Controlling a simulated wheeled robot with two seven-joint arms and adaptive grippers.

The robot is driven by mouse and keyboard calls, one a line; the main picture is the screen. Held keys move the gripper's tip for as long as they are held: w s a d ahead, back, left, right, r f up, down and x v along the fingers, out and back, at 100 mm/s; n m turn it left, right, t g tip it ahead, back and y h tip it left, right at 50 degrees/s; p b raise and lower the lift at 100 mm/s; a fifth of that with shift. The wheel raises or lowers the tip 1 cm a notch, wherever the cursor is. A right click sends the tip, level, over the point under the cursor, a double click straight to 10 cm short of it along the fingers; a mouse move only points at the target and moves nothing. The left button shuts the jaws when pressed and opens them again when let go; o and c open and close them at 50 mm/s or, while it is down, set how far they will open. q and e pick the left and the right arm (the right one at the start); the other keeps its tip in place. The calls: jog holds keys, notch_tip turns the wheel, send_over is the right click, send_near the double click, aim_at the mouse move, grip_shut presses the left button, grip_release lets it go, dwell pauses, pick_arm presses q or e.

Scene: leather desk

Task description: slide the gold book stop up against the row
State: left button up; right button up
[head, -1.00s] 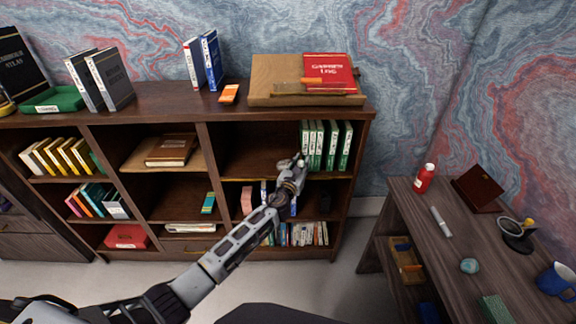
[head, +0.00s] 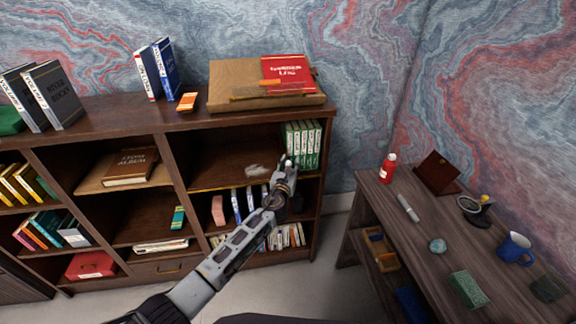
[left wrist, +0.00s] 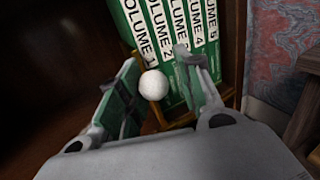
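A row of green volumes (head: 304,143) stands upright at the right end of an upper shelf bay; their spines, VOLUME 1 to 5, show in the left wrist view (left wrist: 183,38). The gold book stop (left wrist: 136,52) shows as a thin gold edge beside and below VOLUME 1, partly hidden. A white round knob (left wrist: 153,85) sits in front of it; I cannot tell how they join. My left gripper (head: 285,166) is at the front of the row. In the left wrist view, its fingers (left wrist: 156,68) are apart, one on either side of the knob. My right gripper is out of view.
The shelf floor (head: 222,178) left of the row is bare except for a pale patch. A shelf board lies just above the books. A wooden box (head: 228,78) and red book (head: 287,72) rest on top. A desk (head: 420,235) stands at right.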

pick_arm(q)
jog(key=shift+o, duration=0.7)
jog(key=shift+f, duration=0.15)
jog(key=shift+a, duration=0.15)
jog(key=shift+s, duration=0.15)
jog(key=s+a, duration=0.1)
jog(key=s, duration=1)
jog(key=shift+s+a, duration=0.15)
jog(key=shift+s, duration=0.15)
